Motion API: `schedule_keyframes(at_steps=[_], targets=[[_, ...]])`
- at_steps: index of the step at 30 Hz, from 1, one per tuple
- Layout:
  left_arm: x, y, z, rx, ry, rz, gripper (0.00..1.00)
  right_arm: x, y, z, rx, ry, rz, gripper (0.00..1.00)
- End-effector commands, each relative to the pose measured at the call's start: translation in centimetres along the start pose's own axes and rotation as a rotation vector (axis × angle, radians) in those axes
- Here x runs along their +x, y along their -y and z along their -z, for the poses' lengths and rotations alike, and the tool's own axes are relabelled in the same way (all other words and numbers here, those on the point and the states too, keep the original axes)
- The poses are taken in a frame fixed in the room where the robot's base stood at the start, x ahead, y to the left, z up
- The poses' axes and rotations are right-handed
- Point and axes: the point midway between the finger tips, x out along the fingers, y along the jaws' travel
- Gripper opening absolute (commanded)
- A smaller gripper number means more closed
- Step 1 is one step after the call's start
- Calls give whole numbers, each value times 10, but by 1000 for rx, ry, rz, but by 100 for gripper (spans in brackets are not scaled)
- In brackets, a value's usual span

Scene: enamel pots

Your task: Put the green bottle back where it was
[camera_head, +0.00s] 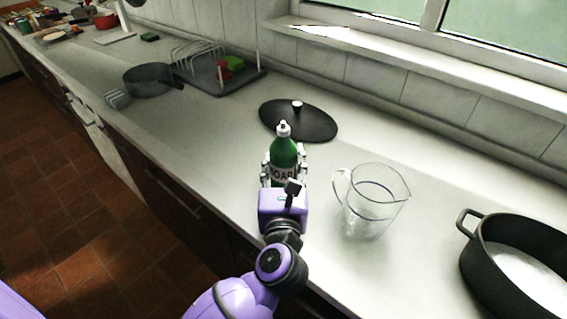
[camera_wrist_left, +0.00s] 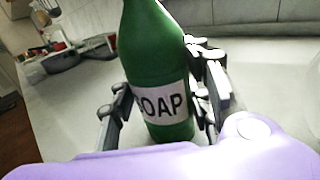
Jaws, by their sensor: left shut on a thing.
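The green bottle (camera_head: 284,160) has a white cap and a white label reading "SOAP". It is upright near the middle of the counter in the head view. My left gripper (camera_head: 284,172) is shut on it, with one finger on each side. In the left wrist view the bottle (camera_wrist_left: 158,70) fills the middle, between the fingers of my left gripper (camera_wrist_left: 165,100). The bottle's base is near the counter, and I cannot tell whether it touches. My right gripper is not in view.
A dark round lid (camera_head: 312,124) lies just behind the bottle. A clear measuring jug (camera_head: 372,205) stands to its right, and a big black pot (camera_head: 480,270) farther right. A dark pan (camera_head: 148,80) and a dish rack (camera_head: 215,75) are at back left. Counter (camera_head: 215,140) left of the bottle is clear.

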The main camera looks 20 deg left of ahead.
Motion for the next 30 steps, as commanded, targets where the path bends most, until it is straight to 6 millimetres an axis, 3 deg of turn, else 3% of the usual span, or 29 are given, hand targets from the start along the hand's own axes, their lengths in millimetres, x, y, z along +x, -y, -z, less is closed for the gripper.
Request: schedule_keyframes(at_steps=[5, 16, 20, 30], targets=[[0, 0, 1, 0, -1, 0, 63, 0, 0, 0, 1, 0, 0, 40], [0, 0, -5, 0, 1, 0, 63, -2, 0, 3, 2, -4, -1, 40], [-18, 0, 0, -1, -6, 1, 63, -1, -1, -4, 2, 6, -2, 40], [-90, -1, 0, -1, -7, -1, 63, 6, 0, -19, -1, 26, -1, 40]])
